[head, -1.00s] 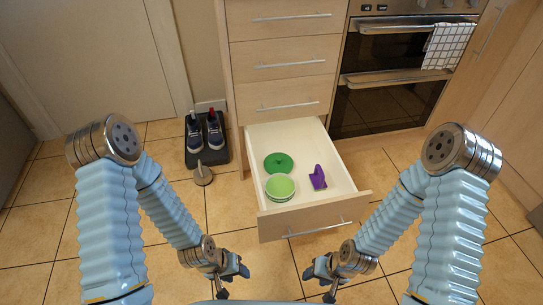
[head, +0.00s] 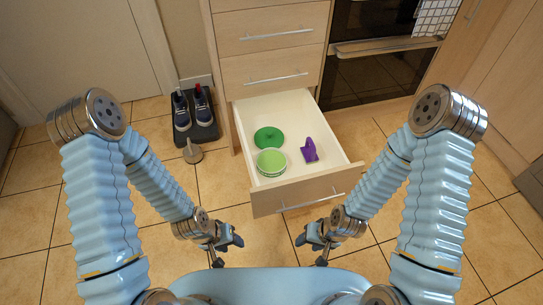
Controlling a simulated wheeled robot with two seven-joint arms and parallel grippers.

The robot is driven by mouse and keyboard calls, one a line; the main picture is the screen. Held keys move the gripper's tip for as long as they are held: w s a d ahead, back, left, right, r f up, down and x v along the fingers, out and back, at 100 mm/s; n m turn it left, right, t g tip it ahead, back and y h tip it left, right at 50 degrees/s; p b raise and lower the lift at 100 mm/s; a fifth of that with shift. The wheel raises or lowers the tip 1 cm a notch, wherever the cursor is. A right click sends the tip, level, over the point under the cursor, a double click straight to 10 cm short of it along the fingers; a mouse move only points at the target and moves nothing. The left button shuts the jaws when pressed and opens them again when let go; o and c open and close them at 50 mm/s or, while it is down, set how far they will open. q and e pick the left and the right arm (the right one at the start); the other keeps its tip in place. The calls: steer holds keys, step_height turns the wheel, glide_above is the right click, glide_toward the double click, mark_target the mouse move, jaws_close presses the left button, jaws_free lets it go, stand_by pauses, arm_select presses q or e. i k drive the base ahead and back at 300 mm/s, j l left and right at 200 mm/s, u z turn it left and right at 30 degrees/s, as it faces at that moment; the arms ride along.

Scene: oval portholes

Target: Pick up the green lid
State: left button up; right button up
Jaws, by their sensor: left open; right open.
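The green lid (head: 268,138) is a round dark green disc lying in the open bottom drawer (head: 300,108), toward its left side. A lighter green bowl (head: 271,162) sits just in front of it, and a purple object (head: 309,150) lies to the right. My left gripper (head: 229,248) is open and empty, low in front of the drawer on the left. My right gripper (head: 309,246) is open and empty, low in front of the drawer on the right. Both are apart from the lid.
The drawer's front panel (head: 308,190) stands between my grippers and the lid. Shoes on a dark mat (head: 196,125) and a doorstop-like object (head: 192,154) are on the floor at left. An oven (head: 375,70) is at the back right.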

mark_target(266, 137)
steer(key=j, duration=0.45)
steer(key=i+j, duration=0.15)
steer(key=j, duration=0.25)
steer(key=i+j, duration=0.2)
steer(key=j, duration=0.15)
steer(key=i+j, duration=0.15)
steer(key=j, duration=0.25)
steer(key=i+j, duration=0.15)
steer(key=j, duration=0.2)
steer(key=i+j, duration=0.2)
steer(key=j, duration=0.2)
steer(key=i+l, duration=0.4)
steer(key=l+z, duration=0.05)
steer(key=l, duration=0.05)
